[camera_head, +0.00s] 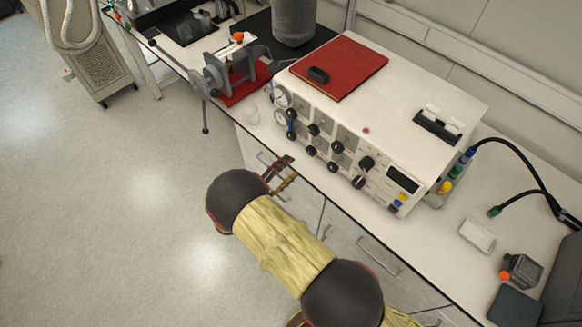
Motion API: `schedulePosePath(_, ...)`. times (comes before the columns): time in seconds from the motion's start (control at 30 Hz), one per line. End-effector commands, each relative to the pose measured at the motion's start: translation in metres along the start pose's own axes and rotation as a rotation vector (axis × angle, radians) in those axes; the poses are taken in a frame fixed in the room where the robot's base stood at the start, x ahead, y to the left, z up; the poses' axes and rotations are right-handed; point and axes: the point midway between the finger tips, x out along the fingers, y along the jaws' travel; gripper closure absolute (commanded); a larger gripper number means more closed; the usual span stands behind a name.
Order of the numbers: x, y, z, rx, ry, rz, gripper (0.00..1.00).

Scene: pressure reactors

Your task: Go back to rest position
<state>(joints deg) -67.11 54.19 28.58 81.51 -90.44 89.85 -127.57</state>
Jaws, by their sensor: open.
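My gripper (282,175) shows in the head view in front of the bench's front edge, beyond the dark rounded end of my arm. Its fingers look apart and nothing shows between them. My arm reaches up from the lower right, over the floor and the drawer fronts. A white control unit (420,84) with gauges, black knobs and a small display stands on the bench just beyond the gripper. The gripper appears apart from it. Part of the gripper is hidden behind my arm's end.
A red-based clamp device (236,90) with a long handle overhangs the bench (330,197) edge at upper left. Drawer handles (380,257) stick out below. A black cable (515,165) arches at right. Open floor (110,210) lies left.

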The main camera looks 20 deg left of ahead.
Motion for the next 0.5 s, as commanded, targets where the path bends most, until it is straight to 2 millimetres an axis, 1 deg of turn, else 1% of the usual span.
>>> schedulePosePath(0.37, 0.0005, -0.0001, 0.0, 0.0, 0.0, 0.0, 0.49)
schedulePosePath(0.5, 0.0005, 0.0002, 0.0002, 0.056, -0.001, 0.001, 0.49)
